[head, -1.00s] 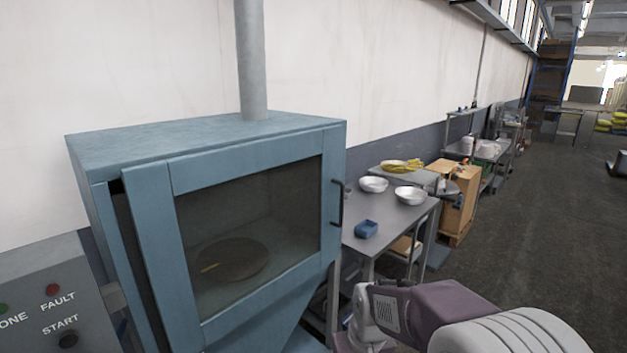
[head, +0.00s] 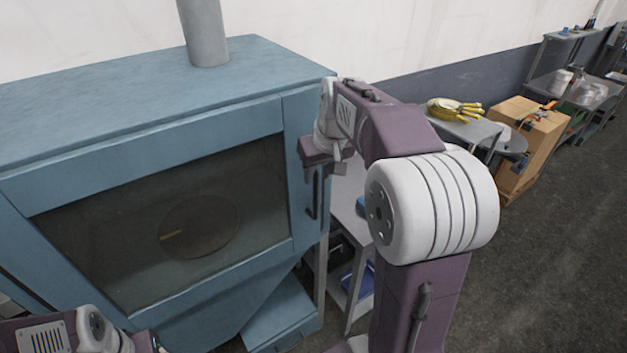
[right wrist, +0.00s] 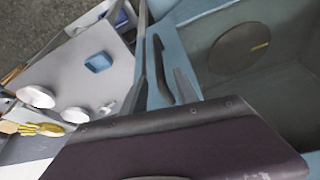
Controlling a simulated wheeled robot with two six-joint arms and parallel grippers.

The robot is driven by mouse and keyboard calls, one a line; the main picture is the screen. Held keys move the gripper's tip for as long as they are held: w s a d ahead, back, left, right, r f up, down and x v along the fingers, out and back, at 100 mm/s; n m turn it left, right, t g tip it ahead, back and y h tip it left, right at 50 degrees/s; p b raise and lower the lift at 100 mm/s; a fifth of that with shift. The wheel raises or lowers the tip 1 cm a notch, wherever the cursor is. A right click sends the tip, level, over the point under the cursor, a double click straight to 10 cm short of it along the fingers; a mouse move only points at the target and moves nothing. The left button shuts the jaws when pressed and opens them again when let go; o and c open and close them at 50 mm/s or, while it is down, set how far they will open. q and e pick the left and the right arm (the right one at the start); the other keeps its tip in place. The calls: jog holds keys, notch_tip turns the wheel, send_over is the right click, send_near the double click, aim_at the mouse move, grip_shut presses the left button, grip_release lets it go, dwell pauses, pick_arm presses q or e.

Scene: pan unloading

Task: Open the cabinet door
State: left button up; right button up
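The blue cabinet (head: 150,75) stands at the left of the head view. Its framed glass door (head: 297,130) looks closed, with a round brown pan (head: 200,226) visible behind the glass. The dark upright handle (head: 314,195) is on the door's right side. My right gripper (head: 328,168) is at the handle's upper end, pointing down. In the right wrist view its fingers look apart, with the handle (right wrist: 160,62) between or just beyond them; contact cannot be made out. My left arm shows at the bottom left of the head view; its fingers are out of sight.
A grey table (right wrist: 105,60) beside the cabinet carries white bowls (right wrist: 36,96) and a small blue box (right wrist: 98,62). Yellow items (head: 452,106) lie on a stand behind it. A cardboard box (head: 535,140) stands farther right. The floor at the right is clear.

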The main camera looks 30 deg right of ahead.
aim_at(314, 188)
jog(key=p+x, duration=0.1)
jog(key=x, duration=0.7)
jog(key=shift+d+f, duration=0.1)
jog(key=shift+s+a, duration=0.1)
jog(key=shift+a, duration=0.1)
jog(key=shift+s, duration=0.1)
jog(key=shift+c, duration=0.6)
grip_shut()
